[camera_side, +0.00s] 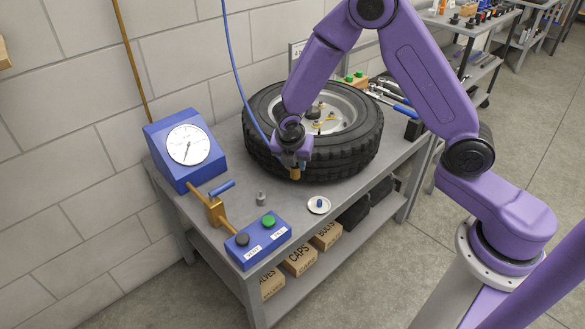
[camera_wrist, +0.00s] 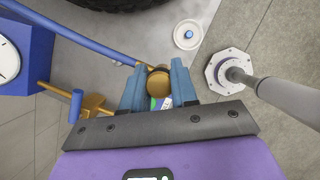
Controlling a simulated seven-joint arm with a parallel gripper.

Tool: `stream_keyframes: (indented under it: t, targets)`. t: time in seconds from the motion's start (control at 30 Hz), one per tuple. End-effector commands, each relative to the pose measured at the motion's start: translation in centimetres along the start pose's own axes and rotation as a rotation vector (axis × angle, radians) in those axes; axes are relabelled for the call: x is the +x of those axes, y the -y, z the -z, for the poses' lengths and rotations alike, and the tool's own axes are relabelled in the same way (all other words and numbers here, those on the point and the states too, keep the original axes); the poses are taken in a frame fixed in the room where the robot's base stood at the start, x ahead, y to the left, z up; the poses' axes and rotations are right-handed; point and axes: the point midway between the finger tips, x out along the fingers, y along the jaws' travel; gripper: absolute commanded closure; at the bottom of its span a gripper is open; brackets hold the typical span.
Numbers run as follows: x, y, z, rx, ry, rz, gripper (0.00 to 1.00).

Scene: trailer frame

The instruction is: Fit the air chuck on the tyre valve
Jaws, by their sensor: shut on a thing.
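My gripper (camera_side: 294,164) is in front of the tyre (camera_side: 360,158), above the bench. In the wrist view my gripper (camera_wrist: 160,88) has its two blue fingers shut on the brass air chuck (camera_wrist: 158,82). The chuck's brass end (camera_side: 295,174) points down below the fingers in the side view. A blue hose (camera_side: 235,62) runs down to it from above. The tyre lies flat around a silver wheel (camera_side: 345,112). I cannot make out the valve for certain; small yellow and brass parts show on the wheel. The chuck is apart from the wheel's centre.
A blue gauge box (camera_side: 187,147) and a brass holder (camera_side: 216,211) with a blue handle stand at the left. A button box (camera_side: 258,242), a small grey fitting (camera_side: 261,198) and a white dish (camera_side: 319,205) with a blue cap sit near the front edge. Tools lie behind the tyre.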

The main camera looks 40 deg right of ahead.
Motion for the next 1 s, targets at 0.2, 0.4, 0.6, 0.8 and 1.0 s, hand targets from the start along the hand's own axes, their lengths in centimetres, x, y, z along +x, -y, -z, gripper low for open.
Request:
stream_keyframes:
  t: [0.2, 0.4, 0.6, 0.8, 1.0]
  targets:
    - [2.1, -1.8, -8.5, 0.09, 0.012, 0.034, 1.0]
    - [3.8, -1.4, -16.8, 0.158, 0.01, 0.066, 1.0]
    - [5.0, 0.2, -23.1, 0.2, 0.001, 0.085, 1.0]
    - [5.5, 1.4, -26.1, 0.215, -0.005, 0.091, 1.0]
    - [6.4, 1.6, -26.2, 0.215, -0.008, 0.093, 1.0]
